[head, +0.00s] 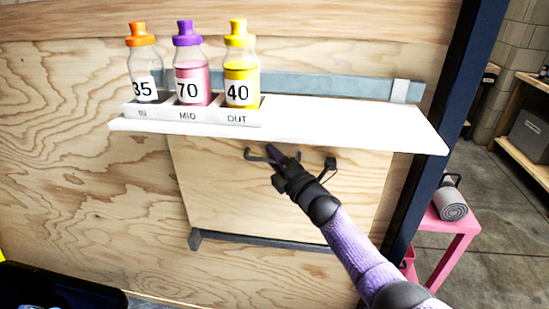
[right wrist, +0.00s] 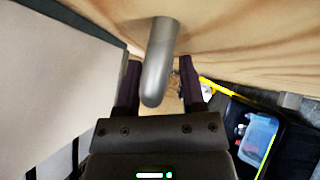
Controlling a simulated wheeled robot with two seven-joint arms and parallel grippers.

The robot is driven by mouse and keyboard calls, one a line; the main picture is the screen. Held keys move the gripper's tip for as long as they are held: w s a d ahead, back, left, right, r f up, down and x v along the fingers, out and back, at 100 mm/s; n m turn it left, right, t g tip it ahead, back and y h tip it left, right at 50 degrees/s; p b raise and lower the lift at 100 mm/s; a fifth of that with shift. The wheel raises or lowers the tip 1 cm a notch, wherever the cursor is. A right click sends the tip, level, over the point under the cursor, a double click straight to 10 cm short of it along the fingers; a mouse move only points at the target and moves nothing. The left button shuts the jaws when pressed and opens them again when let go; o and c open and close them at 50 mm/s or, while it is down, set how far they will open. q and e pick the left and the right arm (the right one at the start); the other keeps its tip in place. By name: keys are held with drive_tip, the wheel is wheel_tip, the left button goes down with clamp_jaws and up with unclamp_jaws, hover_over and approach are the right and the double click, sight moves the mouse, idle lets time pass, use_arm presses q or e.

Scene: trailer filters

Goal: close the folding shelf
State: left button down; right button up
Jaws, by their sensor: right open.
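The folding shelf (head: 340,120) is a white board standing out level from a plywood wall, with a grey rail (head: 330,88) along its back. Three bottles stand on it at the left in a labelled white rack (head: 190,114): orange-capped 35 (head: 144,65), purple-capped 70 (head: 188,65) and yellow-capped 40 (head: 240,65). My right gripper (head: 290,160) is open below the shelf's front edge. In the right wrist view a grey rounded bar (right wrist: 160,65) shows between the open fingers (right wrist: 160,88); I cannot tell whether they touch it. My left gripper is out of view.
A lighter wood panel (head: 225,190) with a dark lower bar (head: 260,240) is on the wall below the shelf. A dark blue post (head: 440,120) and a pink table (head: 455,225) with a grey roll (head: 451,204) are at the right. A black bin (head: 60,285) is at lower left.

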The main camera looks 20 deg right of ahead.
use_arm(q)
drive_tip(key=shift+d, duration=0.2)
use_arm(e)
drive_tip(key=shift+s+d+f, duration=0.1)
drive_tip(key=shift+s, duration=0.3)
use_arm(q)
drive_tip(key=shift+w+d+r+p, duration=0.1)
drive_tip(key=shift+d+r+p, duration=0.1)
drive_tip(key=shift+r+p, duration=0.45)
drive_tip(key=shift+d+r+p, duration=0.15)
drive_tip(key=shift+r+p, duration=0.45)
use_arm(e)
drive_tip(key=v, duration=0.9)
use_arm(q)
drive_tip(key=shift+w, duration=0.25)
